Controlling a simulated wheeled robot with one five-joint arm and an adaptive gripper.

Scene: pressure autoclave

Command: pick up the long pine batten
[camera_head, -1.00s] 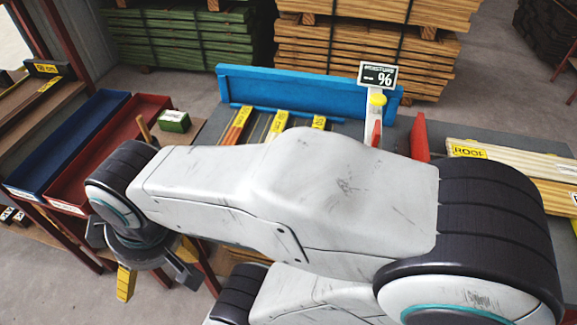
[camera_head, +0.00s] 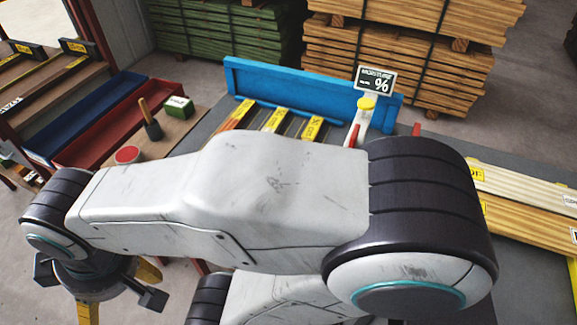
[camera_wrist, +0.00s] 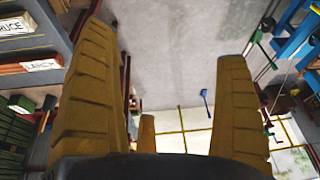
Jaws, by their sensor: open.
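My gripper (camera_head: 118,294) hangs at the lower left in the head view, clear of the bench, with its yellow fingers pointing down. In the wrist view my gripper (camera_wrist: 165,42) is open, with nothing between its fingers and grey floor beyond. Several narrow wooden battens with yellow labels (camera_head: 274,121) lie side by side on the grey bench, before a blue fence. Pale boards (camera_head: 525,186) lie at the bench's right. I cannot tell which of these is the long pine batten. My arm hides much of the bench.
A blue fence (camera_head: 300,95) and a moisture meter sign (camera_head: 375,80) stand on the bench. Timber stacks (camera_head: 400,50) stand behind. Floor is free at lower left.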

